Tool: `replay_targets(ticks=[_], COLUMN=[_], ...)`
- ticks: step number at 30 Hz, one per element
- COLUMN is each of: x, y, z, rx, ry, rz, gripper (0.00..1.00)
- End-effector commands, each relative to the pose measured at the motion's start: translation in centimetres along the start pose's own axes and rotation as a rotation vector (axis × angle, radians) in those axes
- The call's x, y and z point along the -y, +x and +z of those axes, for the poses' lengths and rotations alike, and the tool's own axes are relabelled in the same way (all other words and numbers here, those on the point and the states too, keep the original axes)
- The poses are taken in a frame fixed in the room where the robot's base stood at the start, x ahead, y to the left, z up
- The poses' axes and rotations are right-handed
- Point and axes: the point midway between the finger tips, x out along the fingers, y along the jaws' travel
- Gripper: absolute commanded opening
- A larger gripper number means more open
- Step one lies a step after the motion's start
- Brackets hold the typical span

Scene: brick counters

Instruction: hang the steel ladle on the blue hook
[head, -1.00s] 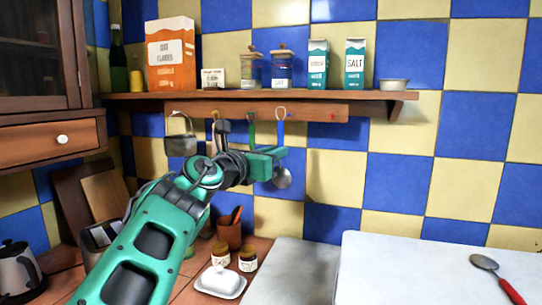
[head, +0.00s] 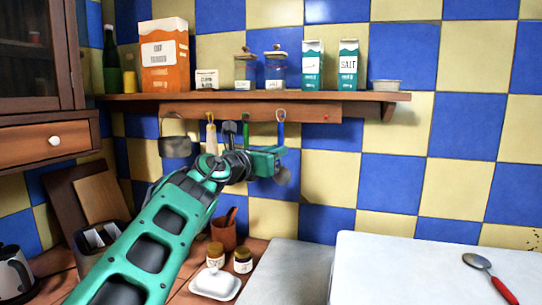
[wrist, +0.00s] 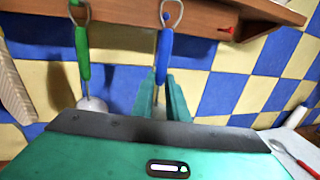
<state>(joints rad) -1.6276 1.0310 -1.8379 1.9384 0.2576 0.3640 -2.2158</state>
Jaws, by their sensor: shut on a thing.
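The steel ladle has a blue handle (wrist: 164,57) with a wire loop at its top. In the head view its bowl (head: 282,177) shows just below my gripper (head: 274,158). My gripper, also in the wrist view (wrist: 162,98), is shut on the ladle, its fingers on either side of the shaft below the blue handle. The ladle hangs upright in front of the rail. The blue hook (wrist: 166,16) shows inside the loop; I cannot tell whether the loop rests on it. The bowl is hidden in the wrist view.
A green-handled utensil (wrist: 82,52) hangs just left of the ladle. A wooden-handled utensil (head: 210,138) and a grey pot (head: 175,147) hang farther left. A red hook (wrist: 225,29) to the right is bare. The shelf (head: 300,97) above carries jars and boxes.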

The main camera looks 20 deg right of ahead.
Motion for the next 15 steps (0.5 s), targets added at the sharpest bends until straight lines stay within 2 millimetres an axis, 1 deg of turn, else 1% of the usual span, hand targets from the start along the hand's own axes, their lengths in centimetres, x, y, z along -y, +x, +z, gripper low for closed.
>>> replay_targets(ticks=[15], x=[-0.6], y=[2.6], z=[-0.2], rx=[0.001], ry=[0.001], rz=[0.000], gripper=[0.00])
